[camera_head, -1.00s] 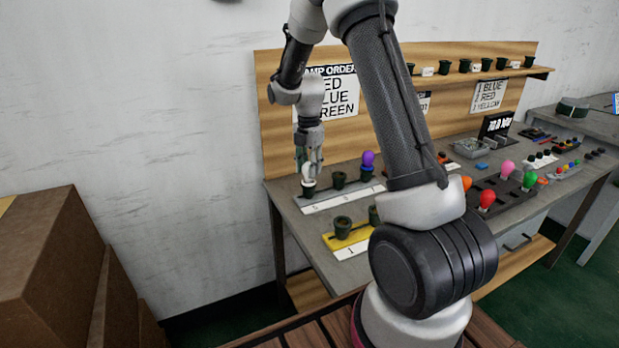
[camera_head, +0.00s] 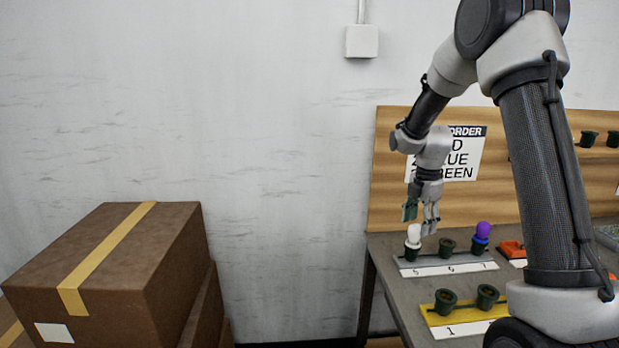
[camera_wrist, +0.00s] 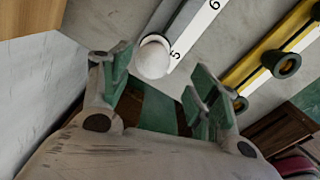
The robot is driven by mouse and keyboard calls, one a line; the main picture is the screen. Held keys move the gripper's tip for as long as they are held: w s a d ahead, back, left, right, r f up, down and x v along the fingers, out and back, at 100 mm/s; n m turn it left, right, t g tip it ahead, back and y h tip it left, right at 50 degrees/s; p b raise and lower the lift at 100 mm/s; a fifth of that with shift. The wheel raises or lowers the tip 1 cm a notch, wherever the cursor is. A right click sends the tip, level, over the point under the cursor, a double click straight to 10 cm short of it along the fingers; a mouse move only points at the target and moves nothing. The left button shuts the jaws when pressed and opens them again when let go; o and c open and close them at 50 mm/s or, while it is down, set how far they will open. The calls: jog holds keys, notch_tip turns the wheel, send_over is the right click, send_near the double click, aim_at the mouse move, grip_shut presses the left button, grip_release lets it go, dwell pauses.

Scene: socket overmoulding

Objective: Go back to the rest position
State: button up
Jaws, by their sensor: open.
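My gripper (camera_head: 421,217) is open and empty, just above a white bulb (camera_head: 413,235) in the left socket of the grey rack (camera_head: 440,260). In the wrist view the white bulb (camera_wrist: 153,57) shows beyond my spread green fingers (camera_wrist: 160,95), apart from them. The middle socket (camera_head: 447,247) of that rack is empty. A purple bulb (camera_head: 482,231) stands in its right socket.
A yellow rack (camera_head: 432,318) with dark sockets sits nearer on the table, partly behind my arm. Stacked cardboard boxes (camera_head: 110,260) stand at left. A board with an order sign (camera_head: 462,160) rises behind the table. The wall area between boxes and table is clear.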

jog(key=s+r+m+t, duration=0.2)
jog(key=s+r+m, duration=0.9)
jog(key=s+r, duration=0.55)
jog(key=s+a+r+m+t, duration=0.1)
jog(key=s+r+m+t, duration=0.1)
jog(key=s+m, duration=0.8)
jog(key=s+r, duration=0.1)
jog(key=s, duration=0.4)
jog(key=shift+s, duration=0.4)
